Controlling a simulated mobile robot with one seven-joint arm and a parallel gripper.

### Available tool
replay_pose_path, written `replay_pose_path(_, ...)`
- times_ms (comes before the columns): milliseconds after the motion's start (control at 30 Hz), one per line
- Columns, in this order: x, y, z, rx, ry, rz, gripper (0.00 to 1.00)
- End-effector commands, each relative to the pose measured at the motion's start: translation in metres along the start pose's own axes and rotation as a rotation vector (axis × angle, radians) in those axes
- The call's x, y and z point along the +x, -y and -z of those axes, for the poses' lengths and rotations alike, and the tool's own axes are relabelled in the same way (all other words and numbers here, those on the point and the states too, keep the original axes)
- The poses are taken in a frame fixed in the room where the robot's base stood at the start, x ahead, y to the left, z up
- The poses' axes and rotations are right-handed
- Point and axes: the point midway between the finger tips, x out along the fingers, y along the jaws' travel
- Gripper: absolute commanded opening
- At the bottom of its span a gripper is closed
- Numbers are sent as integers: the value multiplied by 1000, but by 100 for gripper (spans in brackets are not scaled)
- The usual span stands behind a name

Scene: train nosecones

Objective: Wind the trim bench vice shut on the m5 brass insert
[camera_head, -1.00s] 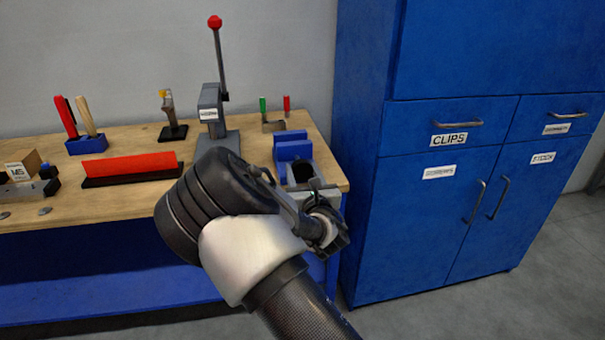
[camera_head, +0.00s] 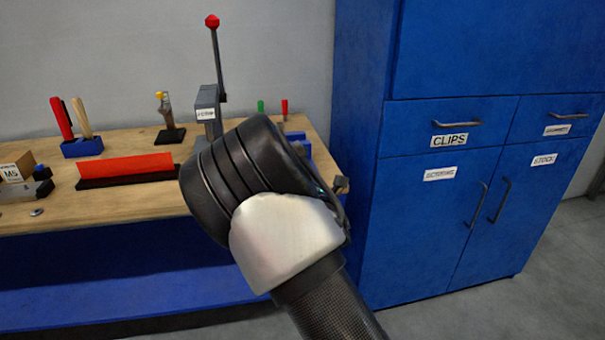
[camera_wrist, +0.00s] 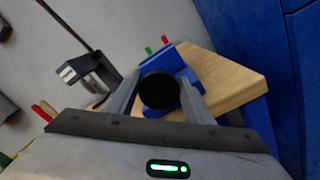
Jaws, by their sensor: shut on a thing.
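The blue bench vice (camera_head: 299,138) stands at the right end of the bench, mostly hidden behind my arm in the head view. In the wrist view the vice (camera_wrist: 184,68) shows its blue body just beyond the fingertips. My gripper (camera_wrist: 160,82) has a dark round piece (camera_wrist: 159,91), which looks like the vice's handle knob, between its two fingers and is shut on it. In the head view my wrist covers the gripper and the knob. I cannot see the brass insert or the gap between the vice jaws.
A lever press (camera_head: 208,105) with a red knob stands left of the vice. A red strip on a black base (camera_head: 125,170), a blue tool holder (camera_head: 82,148) and a box marked M5 (camera_head: 14,172) are farther left. A blue cabinet (camera_head: 440,220) stands close on the right.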

Motion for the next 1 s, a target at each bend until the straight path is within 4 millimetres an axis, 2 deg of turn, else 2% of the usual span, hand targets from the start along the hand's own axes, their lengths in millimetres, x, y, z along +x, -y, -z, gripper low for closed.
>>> replay_pose_path(33,-2,1,14,20,-25,5,24)
replay_pose_path(1000,-4,3,19,29,-35,10,24)
